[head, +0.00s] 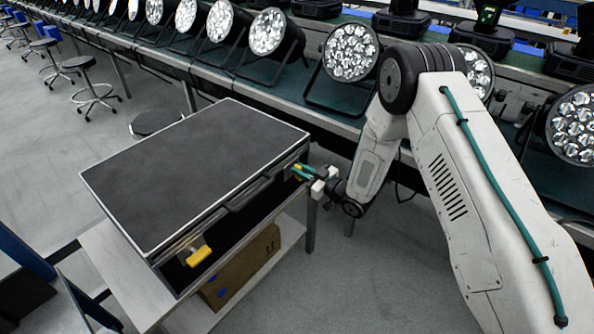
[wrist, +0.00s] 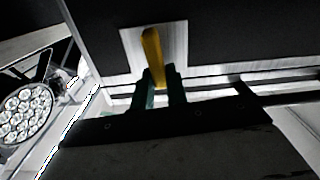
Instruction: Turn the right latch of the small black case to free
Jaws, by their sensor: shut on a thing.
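The small black case (head: 195,165) stands closed, with pale metal edges, on a white table left of my arm. Its left latch, a yellow tab (head: 198,256), shows on the front face. Its right latch, a yellow tab (wrist: 153,57) on a pale plate, is in the wrist view; in the head view it is mostly hidden by my gripper. My gripper (wrist: 161,86) has its green fingers on either side of the right latch's lower part, shut on it. In the head view my gripper (head: 302,173) is at the case's front right corner.
A dark handle (head: 250,194) is on the case front between the latches. A cardboard box (head: 240,270) sits on the shelf below. A long bench with several par cans (head: 350,52) runs behind. Stools (head: 92,98) stand at the far left. Floor in front is clear.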

